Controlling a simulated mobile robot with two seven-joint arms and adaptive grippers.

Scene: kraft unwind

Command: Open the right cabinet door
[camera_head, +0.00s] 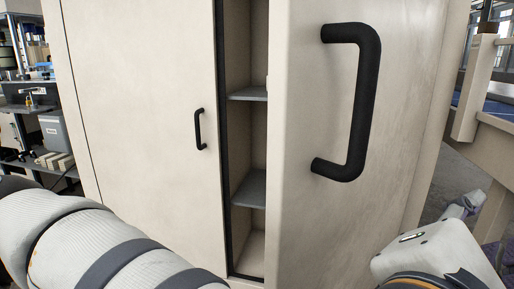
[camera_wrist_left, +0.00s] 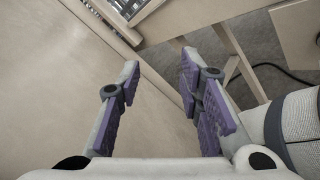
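The right cabinet door (camera_head: 305,130) is cream and stands ajar, its free edge swung out toward me. Its large black bar handle (camera_head: 368,100) is upright, with no gripper on it. The dark-edged gap beside it shows grey shelves (camera_head: 249,190) inside. My left arm crosses the lower left of the head view, with its gripper out of that frame. In the left wrist view my left gripper (camera_wrist_left: 160,62) is open and empty, its purple-padded fingers before a cream panel and its edge.
The closed left cabinet door (camera_head: 140,100) has a small black handle (camera_head: 200,129). A cream table frame (camera_head: 478,90) stands close at the right of the cabinet. Shelving with equipment (camera_head: 50,130) stands at far left. Bare grey floor (camera_wrist_left: 265,50) shows beyond the panel edge.

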